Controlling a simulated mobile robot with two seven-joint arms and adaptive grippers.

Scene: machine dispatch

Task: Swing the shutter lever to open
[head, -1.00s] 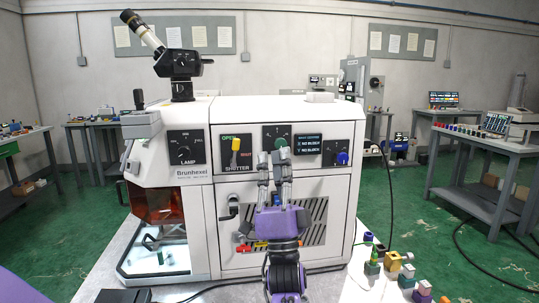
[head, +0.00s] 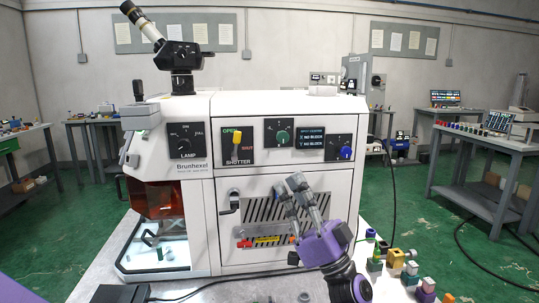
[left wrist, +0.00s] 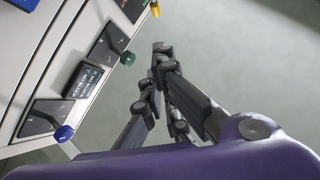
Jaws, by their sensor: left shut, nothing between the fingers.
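The shutter lever (head: 237,142) is a yellow handle on a dark panel marked SHUTTER (head: 238,155), on the front of the white machine. It points roughly upward, beside the green OPEN label, with the red SHUT label to its right. The lever's yellow end also shows at the top edge of the left wrist view (left wrist: 155,8). My left gripper (head: 288,186) is shut and empty, in front of the machine's vent grille, below and right of the lever and apart from it. Its fingers also show in the left wrist view (left wrist: 160,50). My right gripper is not in view.
Right of the lever are a green knob (head: 282,136), a small display (head: 311,138) and a blue knob (head: 346,152). A LAMP dial (head: 184,142) is to its left. A crank handle (head: 229,202) sticks out below. Small coloured blocks (head: 396,258) stand at the table's right.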

